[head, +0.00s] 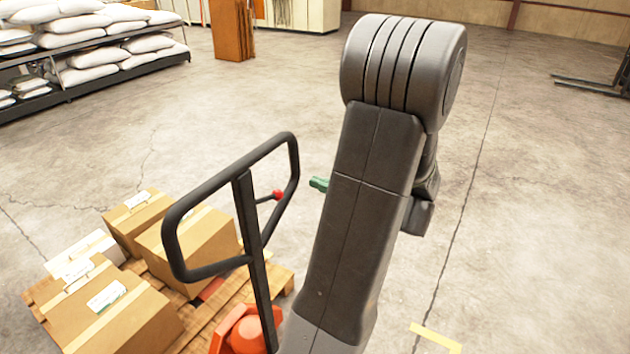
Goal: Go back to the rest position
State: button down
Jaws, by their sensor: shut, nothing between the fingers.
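My arm rises through the middle of the view, bent at a thick rounded joint near the top. The green tip of my gripper (319,184) pokes out to the left from behind the arm's upright link. The rest of the gripper is hidden behind that link. The visible tip is shut and holds nothing. It is in the air, to the right of the pallet jack's black handle (292,160) in the picture, and appears apart from it.
An orange pallet jack (240,335) stands at a wooden pallet (205,335) with several cardboard boxes (120,315). White sacks (95,57) fill a rack (90,83) at back left. Dark metal bars (590,84) lie far right. Open concrete floor (540,210) lies right.

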jog(key=b+x, duration=0.1)
jog(key=x, duration=1.1)
jog(key=shift+w+a, duration=0.15)
jog(key=shift+a, duration=0.1)
